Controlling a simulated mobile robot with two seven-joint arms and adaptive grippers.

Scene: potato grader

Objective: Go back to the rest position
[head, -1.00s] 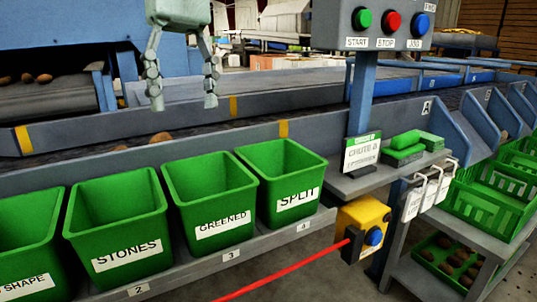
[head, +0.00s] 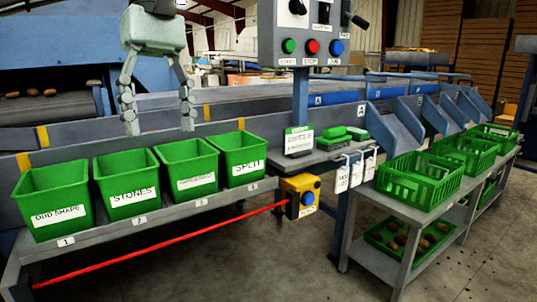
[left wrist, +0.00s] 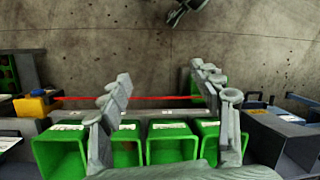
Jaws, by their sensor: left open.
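My left gripper (head: 160,128) hangs fingers down in the head view. Its two grey jointed fingers are spread apart with nothing between them. It shows above and behind the row of green bins, in front of the conveyor's side wall; I cannot judge its exact height. In the left wrist view, the open fingers (left wrist: 160,78) spread over the bins, with bare floor beyond. My right gripper cannot be made out in the head view. A dark part at the top edge of the left wrist view is too unclear to name.
Green bins labelled odd shape (head: 55,198), stones (head: 128,187), greened and split (head: 240,157) line a shelf. A red cord (head: 150,247) runs along its front to a yellow switch box (head: 300,197). A control panel (head: 312,30) stands centrally.

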